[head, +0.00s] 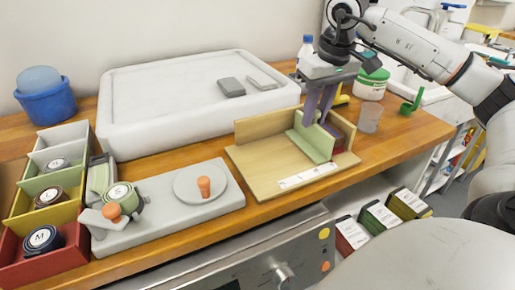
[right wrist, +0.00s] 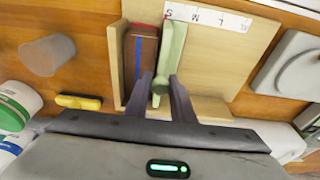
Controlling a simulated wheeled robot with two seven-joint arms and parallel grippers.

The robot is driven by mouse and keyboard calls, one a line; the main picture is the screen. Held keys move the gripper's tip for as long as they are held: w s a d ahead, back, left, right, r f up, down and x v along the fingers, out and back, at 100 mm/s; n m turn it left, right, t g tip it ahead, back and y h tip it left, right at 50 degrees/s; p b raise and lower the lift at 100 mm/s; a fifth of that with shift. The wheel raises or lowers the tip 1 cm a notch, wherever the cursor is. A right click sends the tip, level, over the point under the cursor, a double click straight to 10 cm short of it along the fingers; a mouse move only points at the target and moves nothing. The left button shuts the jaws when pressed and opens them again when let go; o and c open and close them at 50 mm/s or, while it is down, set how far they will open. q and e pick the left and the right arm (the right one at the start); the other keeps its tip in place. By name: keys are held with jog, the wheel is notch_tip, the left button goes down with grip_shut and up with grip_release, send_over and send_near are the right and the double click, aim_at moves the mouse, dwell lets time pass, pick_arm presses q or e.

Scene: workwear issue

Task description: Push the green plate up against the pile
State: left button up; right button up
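The green plate (head: 312,143) stands upright on the wooden sorting board (head: 254,167); it also shows in the right wrist view (right wrist: 173,48). The pile (right wrist: 142,52), dark reddish-brown with a blue line, stands in the board's corner close beside the plate. Only a very narrow gap, if any, shows between them; I cannot tell whether they touch. My right gripper (right wrist: 160,82) is over the board, one finger on each side of the plate's rounded grip, and appears shut on it. In the head view the right gripper (head: 318,112) hides part of the pile. My left gripper is out of view.
A letter strip (head: 307,176) lies on the board's front. A large white tray (head: 150,110) is behind left. A grey base (head: 225,196) sits left of the board.

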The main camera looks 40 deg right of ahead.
jog(key=shift+o, duration=1.2)
jog(key=p+v, duration=0.3)
jog(key=shift+w+r, duration=0.3)
jog(key=shift+r, duration=0.05)
jog(key=shift+r+p, duration=0.4)
jog(key=shift+p, duration=0.2)
jog(key=shift+r+p, duration=0.45)
jog(key=p+v, duration=0.1)
jog(key=v, duration=0.1)
jog(key=p, duration=0.1)
jog(key=shift+w+d+r+p, duration=0.1)
jog(key=shift+w+r+p, duration=0.15)
jog(key=shift+r+p, duration=0.15)
jog(key=shift+s+f, duration=0.1)
